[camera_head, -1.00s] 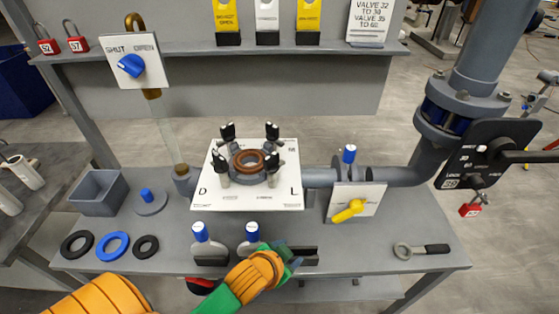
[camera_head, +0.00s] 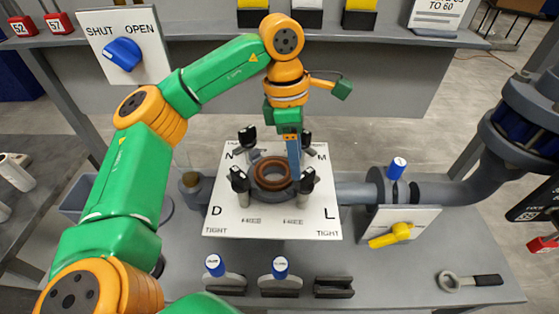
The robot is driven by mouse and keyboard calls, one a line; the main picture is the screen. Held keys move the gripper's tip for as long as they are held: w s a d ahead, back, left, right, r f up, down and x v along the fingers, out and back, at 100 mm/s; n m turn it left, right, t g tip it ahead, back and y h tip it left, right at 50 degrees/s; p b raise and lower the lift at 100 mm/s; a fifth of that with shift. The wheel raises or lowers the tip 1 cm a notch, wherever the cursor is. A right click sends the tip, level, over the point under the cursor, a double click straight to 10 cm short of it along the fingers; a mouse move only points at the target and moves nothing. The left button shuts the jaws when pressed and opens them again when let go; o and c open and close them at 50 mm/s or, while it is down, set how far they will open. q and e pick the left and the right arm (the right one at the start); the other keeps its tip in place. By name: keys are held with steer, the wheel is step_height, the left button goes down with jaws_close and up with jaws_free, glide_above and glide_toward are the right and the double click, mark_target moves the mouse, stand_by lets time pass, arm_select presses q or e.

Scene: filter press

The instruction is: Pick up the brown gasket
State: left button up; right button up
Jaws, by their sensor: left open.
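The brown gasket (camera_head: 271,172) is a ring lying in the grey round housing at the middle of the white plate (camera_head: 225,222) marked D, L, N and M. Black-handled clamps stand around the housing. My left arm reaches in from the left and over the plate. My left gripper (camera_head: 294,170) points down at the gasket's right rear edge, its jaws open. Whether it touches the gasket I cannot tell. My right gripper is not in view.
A pipe with a blue-capped valve (camera_head: 396,168) and yellow handle (camera_head: 391,235) runs right of the plate. A wrench (camera_head: 470,281) lies at the bench's right. A shelf (camera_head: 200,37) with a SHUT/OPEN panel (camera_head: 124,47) stands behind.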

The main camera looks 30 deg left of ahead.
arm_select(q)
steer(key=y+b, duration=0.2)
steer(key=b, duration=0.2)
glide_above(273, 185)
steer(key=a, duration=0.1)
step_height(273, 185, down, 4)
steer(key=shift+r+n, duration=0.1)
steer(key=shift+n, duration=0.3)
steer(key=shift+s+d+f+b, duration=0.15)
steer(key=shift+d+f+b, duration=0.05)
steer(key=shift+f+b, duration=0.1)
steer(key=shift+d+f, duration=0.65)
steer(key=shift+f, duration=0.1)
steer(key=f, duration=0.1)
steer(key=f+p, duration=0.1)
steer(key=a+f, duration=0.1)
steer(key=f, duration=0.1)
steer(key=shift+w+f, duration=0.1)
steer(key=shift+w, duration=0.2)
steer(key=shift+s+d, duration=0.1)
steer(key=shift+c, duration=1.2)
steer(key=shift+d, duration=0.1)
steer(key=c, duration=0.4)
jaws_close()
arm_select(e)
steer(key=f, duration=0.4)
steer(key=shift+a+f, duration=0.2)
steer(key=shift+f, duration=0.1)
